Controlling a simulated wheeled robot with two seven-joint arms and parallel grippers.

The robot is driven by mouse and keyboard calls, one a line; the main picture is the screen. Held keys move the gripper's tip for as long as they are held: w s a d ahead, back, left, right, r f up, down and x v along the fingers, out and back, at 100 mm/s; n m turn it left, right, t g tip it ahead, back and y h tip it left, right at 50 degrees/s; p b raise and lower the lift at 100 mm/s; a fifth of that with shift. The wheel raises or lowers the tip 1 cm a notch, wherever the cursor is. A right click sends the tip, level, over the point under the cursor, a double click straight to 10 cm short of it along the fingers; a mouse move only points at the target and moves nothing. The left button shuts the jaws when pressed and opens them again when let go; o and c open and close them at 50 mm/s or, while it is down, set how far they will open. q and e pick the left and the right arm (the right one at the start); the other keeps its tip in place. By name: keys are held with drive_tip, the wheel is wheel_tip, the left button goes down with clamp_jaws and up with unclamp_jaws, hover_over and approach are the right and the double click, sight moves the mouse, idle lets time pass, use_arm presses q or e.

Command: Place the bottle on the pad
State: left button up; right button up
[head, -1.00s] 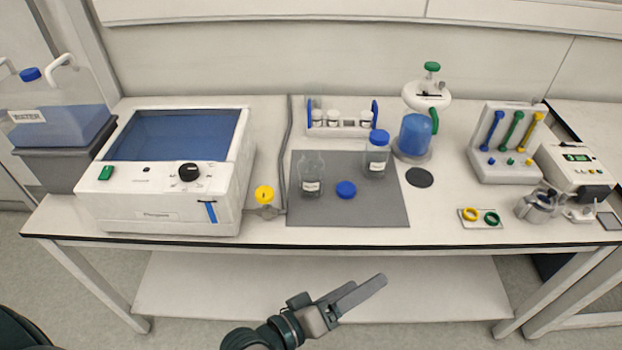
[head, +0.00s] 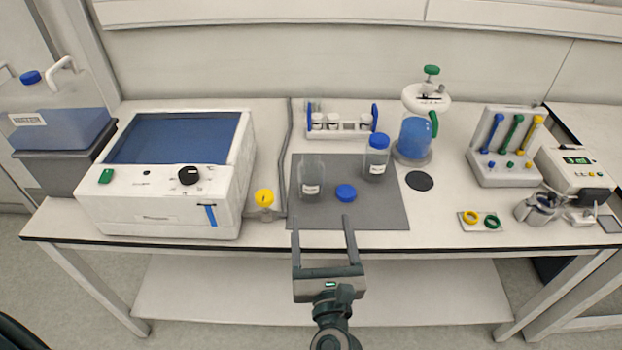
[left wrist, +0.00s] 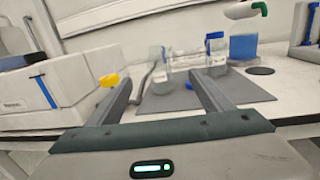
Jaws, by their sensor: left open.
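A clear open bottle (head: 311,182) with a white label stands upright on the left part of the grey mat (head: 380,213). A blue cap (head: 345,193) lies on the mat to its right. A clear bottle with a blue cap (head: 377,160) stands upright at the mat's back right; it also shows in the left wrist view (left wrist: 216,55). A dark round pad (head: 419,180) lies bare on the table right of the mat. My left gripper (head: 321,227) is open and empty, its fingers pointing at the mat's front edge, apart from both bottles. My right gripper is not in view.
A white bath unit (head: 165,215) stands left, with a yellow-topped item (head: 265,198) beside it. A vial rack (head: 342,128) is behind the mat. A blue-filled vessel (head: 415,137) stands behind the round pad. Yellow and green rings (head: 481,219) lie front right.

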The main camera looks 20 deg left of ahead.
use_arm(q)
drive_tip(key=shift+f+n+g, duration=0.4)
drive_tip(key=shift+f+n, duration=0.1)
drive_tip(key=shift+f, duration=0.1)
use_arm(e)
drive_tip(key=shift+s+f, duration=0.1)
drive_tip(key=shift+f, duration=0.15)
use_arm(q)
drive_tip(key=shift+a, duration=0.1)
drive_tip(key=p, duration=0.3)
approach(312, 184)
drive_tip(key=x, duration=0.5)
drive_tip(key=shift+w+r, duration=0.15)
drive_tip(key=shift+w, duration=0.1)
drive_tip(key=shift+x, duration=1.05)
drive_tip(key=shift+w+a, duration=0.1)
drive_tip(key=shift+w, duration=0.15)
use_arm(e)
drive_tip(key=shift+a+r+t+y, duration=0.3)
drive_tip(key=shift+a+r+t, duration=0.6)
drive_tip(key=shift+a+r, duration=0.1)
